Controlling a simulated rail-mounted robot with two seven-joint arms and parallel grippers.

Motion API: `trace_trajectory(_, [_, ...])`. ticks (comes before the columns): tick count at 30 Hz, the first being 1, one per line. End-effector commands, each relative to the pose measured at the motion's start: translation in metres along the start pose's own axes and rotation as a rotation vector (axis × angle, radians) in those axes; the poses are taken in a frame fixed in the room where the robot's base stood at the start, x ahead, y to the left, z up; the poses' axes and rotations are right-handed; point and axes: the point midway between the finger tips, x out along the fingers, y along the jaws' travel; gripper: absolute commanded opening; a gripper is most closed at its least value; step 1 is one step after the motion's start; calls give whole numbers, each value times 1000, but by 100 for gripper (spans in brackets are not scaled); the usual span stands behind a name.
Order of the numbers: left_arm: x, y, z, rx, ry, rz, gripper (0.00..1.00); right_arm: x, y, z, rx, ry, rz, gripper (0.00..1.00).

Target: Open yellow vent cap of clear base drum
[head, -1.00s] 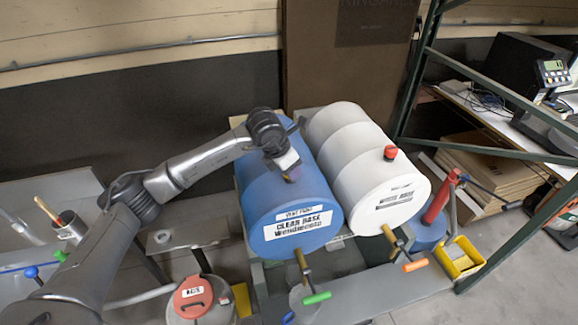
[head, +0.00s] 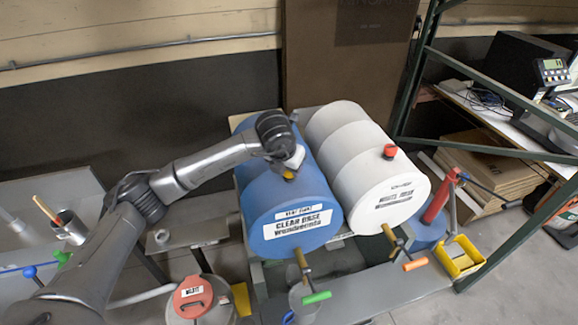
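The clear base drum (head: 262,208) is blue, lies on its side on the rack and carries a white label reading "CLEAR BASE" on its front end. The yellow vent cap (head: 289,174) shows as a small yellow-orange spot on top of the drum. My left gripper (head: 290,165) is right above the cap, with its fingers pointing down at it. The gripper's body hides most of the cap and the fingertips. I cannot tell whether the fingers are closed on it. My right gripper is not in view.
A white drum (head: 350,150) with a red cap (head: 390,151) lies close to the right. Taps with green (head: 317,298) and orange (head: 416,264) handles stick out in front. A lidded pot (head: 194,297) stands front left. A green rack post (head: 415,70) rises at right.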

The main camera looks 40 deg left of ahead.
Motion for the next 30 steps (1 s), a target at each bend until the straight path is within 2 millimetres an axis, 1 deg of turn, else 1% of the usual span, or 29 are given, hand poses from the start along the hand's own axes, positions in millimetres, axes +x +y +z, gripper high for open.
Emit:
trace_trajectory(10, [0,0,0,-3,0,1,20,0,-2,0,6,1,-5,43])
trace_trajectory(11, [0,0,0,-3,0,1,44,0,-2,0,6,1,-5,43])
trace_trajectory(18, [0,0,0,-3,0,1,67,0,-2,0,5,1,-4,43])
trace_trajectory(26, [-1,0,0,-2,-1,1,68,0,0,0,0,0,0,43])
trace_trajectory(30, [-12,0,1,-2,-3,0,68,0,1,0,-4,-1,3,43])
